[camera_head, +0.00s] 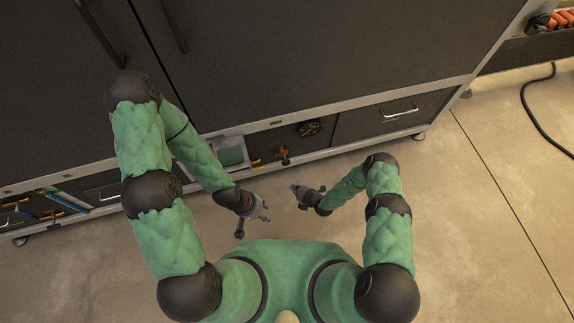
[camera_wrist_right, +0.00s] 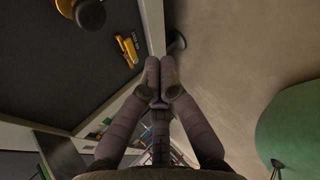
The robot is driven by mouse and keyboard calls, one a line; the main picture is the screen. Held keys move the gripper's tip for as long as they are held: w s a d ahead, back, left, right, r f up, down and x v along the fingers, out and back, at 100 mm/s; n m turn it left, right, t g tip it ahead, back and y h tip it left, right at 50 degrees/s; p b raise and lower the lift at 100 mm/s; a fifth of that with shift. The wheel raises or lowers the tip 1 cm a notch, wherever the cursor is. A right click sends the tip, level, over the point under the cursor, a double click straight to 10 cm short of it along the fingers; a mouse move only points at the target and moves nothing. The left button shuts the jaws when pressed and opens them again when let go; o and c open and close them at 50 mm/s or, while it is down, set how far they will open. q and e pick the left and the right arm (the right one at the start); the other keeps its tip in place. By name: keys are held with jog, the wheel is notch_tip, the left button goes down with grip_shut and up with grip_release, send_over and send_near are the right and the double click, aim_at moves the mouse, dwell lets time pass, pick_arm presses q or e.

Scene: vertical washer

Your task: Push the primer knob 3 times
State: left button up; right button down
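I cannot pick out a primer knob for certain. A small brass-coloured fitting (camera_head: 284,153) stands in the open shelf of the dark cabinet. A dark round part (camera_head: 309,128) lies to its right.
The dark cabinet (camera_head: 330,50) spans the back, with a drawer and metal handle (camera_head: 400,112) at right. A green-topped box (camera_head: 232,153) sits in the shelf. A black cable (camera_head: 535,105) lies on the right floor. The concrete floor (camera_head: 480,220) is otherwise clear there.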

aim_at(287, 164)
jog(key=shift+w, duration=0.15)
jog(key=w+a+b, duration=0.2)
jog(key=w, duration=0.6)
jog(key=shift+a+b, duration=0.35)
jog(key=shift+w, duration=0.15)
dwell(1.4)
jog(key=shift+w+a, duration=0.1)
jog(key=shift+w, duration=0.2)
jog(key=shift+w+a+r, duration=0.1)
jog(key=shift+w+a, duration=0.15)
jog(key=shift+w, duration=0.55)
jog(key=shift+w+a+r, duration=0.1)
jog(key=shift+w+a, duration=0.1)
jog(key=shift+w, duration=0.6)
dwell(1.8)
jog(key=shift+s, duration=0.1)
jog(key=shift+s+d+f+p, duration=0.1)
jog(key=shift+s+d+p, duration=0.2)
jog(key=shift+s+p, duration=0.5)
jog(key=shift+s+d+f+p, duration=0.1)
jog(key=shift+s+d+p, duration=0.3)
jog(key=shift+s, duration=0.65)
